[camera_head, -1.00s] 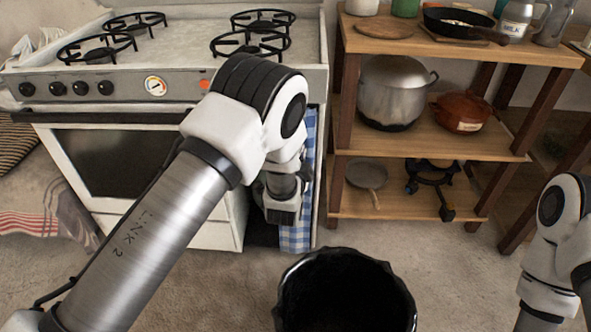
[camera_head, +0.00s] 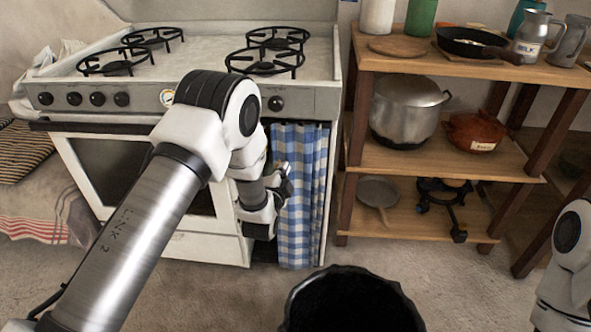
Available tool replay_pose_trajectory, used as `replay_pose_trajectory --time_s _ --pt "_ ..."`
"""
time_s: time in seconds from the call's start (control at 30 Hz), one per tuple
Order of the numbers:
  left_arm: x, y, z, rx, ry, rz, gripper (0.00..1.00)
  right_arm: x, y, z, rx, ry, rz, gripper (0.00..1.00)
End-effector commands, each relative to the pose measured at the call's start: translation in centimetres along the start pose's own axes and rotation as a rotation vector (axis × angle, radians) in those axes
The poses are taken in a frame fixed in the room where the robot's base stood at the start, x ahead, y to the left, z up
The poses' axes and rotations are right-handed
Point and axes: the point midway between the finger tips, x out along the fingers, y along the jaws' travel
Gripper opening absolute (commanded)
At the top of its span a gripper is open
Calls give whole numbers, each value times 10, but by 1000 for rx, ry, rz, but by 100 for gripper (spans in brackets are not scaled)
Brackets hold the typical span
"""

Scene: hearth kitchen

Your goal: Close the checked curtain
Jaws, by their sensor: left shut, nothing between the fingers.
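The blue-and-white checked curtain (camera_head: 303,200) hangs under the right part of the white stove (camera_head: 325,85). It covers most of the opening there. A dark gap shows at its lower left, beside the oven. My left gripper (camera_head: 280,187) is in front of the curtain's left edge. It is shut with nothing in it, and my arm partly hides it. I cannot tell whether it touches the cloth. Part of my right arm shows at the right edge, but its gripper is out of view.
A wooden shelf (camera_head: 450,160) with a large pot (camera_head: 408,110), a brown pot (camera_head: 474,131) and pans stands right of the stove. A black bin-like container (camera_head: 350,300) is in front at the bottom. The floor between is clear.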

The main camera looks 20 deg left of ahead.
Motion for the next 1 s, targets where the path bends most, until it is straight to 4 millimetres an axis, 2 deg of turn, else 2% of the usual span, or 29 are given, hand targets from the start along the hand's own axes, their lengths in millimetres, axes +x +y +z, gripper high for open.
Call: replay_pose_trajectory --time_s 0.3,0.5,0.7,1.0 --pt "-10 -37 73 -4 -7 -1 0 -26 0 0 0 0 0 40" --pt "-13 -51 105 -1 -5 -1 0 -38 0 0 0 0 0 40" --pt "-14 -54 118 0 -2 0 0 -42 0 0 0 0 0 40" --pt "-14 -54 120 -1 -5 -1 0 -41 0 0 0 0 0 40"
